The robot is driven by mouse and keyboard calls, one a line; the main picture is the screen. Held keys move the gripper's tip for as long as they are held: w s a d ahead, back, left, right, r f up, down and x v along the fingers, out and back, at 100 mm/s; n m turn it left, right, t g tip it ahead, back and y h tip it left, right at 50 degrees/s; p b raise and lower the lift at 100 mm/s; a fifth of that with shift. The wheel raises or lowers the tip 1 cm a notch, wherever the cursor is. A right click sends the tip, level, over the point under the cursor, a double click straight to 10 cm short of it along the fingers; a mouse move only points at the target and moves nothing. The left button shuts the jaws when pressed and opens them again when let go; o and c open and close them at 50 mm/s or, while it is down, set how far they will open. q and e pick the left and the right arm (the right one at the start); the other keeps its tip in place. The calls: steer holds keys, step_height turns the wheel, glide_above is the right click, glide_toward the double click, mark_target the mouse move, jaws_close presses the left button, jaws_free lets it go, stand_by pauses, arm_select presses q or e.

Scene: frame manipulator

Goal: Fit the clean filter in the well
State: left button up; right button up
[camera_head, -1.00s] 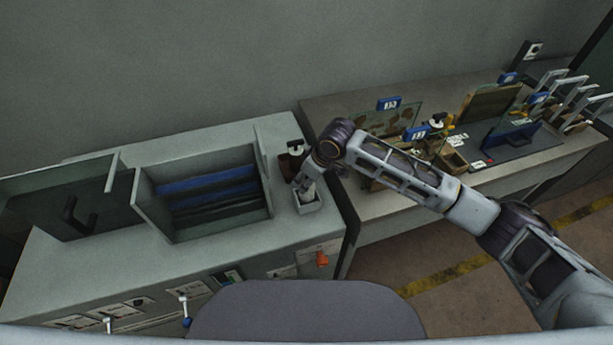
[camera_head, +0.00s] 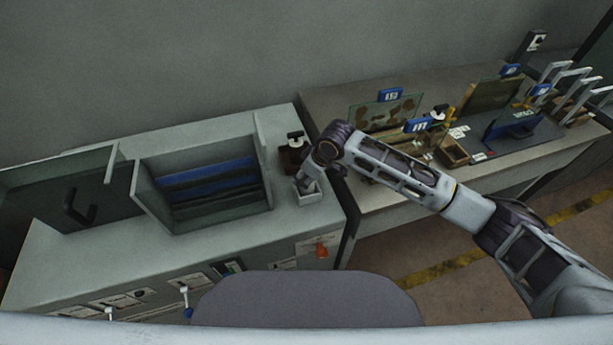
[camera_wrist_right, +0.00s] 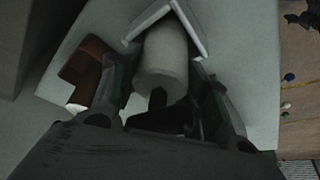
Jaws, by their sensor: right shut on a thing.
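The clean filter is a pale cylinder (camera_wrist_right: 163,58) between the fingers of my right gripper (camera_wrist_right: 160,88) in the right wrist view. The gripper is shut on it. The well is a small white square-walled box (camera_head: 309,199) on the right end of the grey cabinet top. Its white walls (camera_wrist_right: 188,15) show around the filter's far end in the right wrist view. In the head view my right gripper (camera_head: 306,182) points down at the well's opening, and the filter is mostly hidden. I cannot tell how deep the filter sits. My left gripper is not in view.
A brown block (camera_head: 290,158) with a white and black top stands just behind the well. An open bin with blue slats (camera_head: 210,183) is to the left. The bench (camera_head: 340,100) at right holds glass panels, blue tags and a wooden box (camera_head: 452,153).

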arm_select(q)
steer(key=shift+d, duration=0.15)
arm_select(e)
steer(key=shift+f, duration=0.1)
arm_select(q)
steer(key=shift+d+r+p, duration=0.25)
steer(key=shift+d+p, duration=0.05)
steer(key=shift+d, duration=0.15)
arm_select(e)
steer(key=shift+f, duration=0.1)
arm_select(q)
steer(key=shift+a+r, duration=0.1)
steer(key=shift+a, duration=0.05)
arm_select(e)
steer(key=shift+f, duration=0.1)
steer(key=o, duration=1.1)
steer(key=shift+o, duration=0.2)
steer(key=shift+v, duration=0.75)
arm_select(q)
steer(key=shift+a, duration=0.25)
arm_select(e)
steer(key=v, duration=1)
steer(key=shift+r, duration=0.3)
